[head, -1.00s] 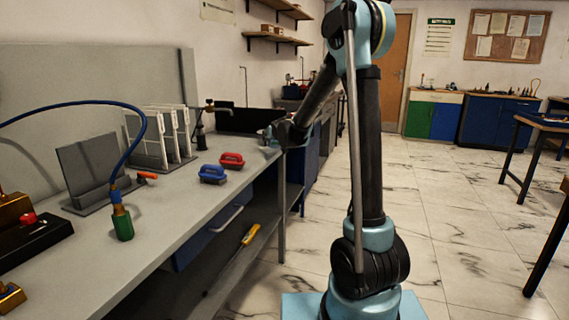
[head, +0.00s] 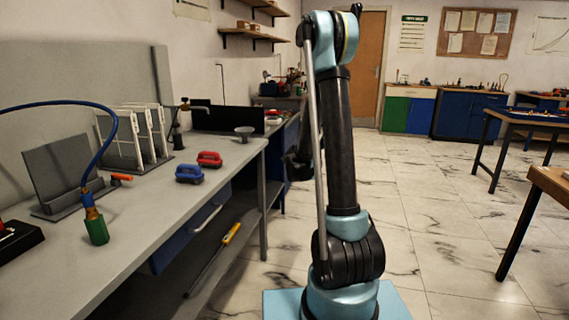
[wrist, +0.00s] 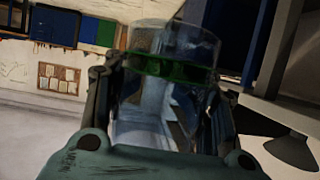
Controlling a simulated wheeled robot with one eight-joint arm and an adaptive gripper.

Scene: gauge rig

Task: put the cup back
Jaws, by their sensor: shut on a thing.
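A clear see-through cup (wrist: 172,45) with a dark green band fills the middle of the wrist view. My gripper (wrist: 160,95) is shut on it, with one finger on each side of its wall. The cup is tilted in this view, and its lower part is behind the gripper body. In the head view my gripper (head: 299,166) hangs past the end of the grey workbench (head: 130,215), partly behind my own arm. The cup cannot be made out there.
A grey funnel-shaped piece (head: 245,132) stands near the bench's end corner. Blue (head: 189,173) and red (head: 209,159) handled blocks, a rack (head: 135,135) and a hose with a green end (head: 96,228) are also on the bench.

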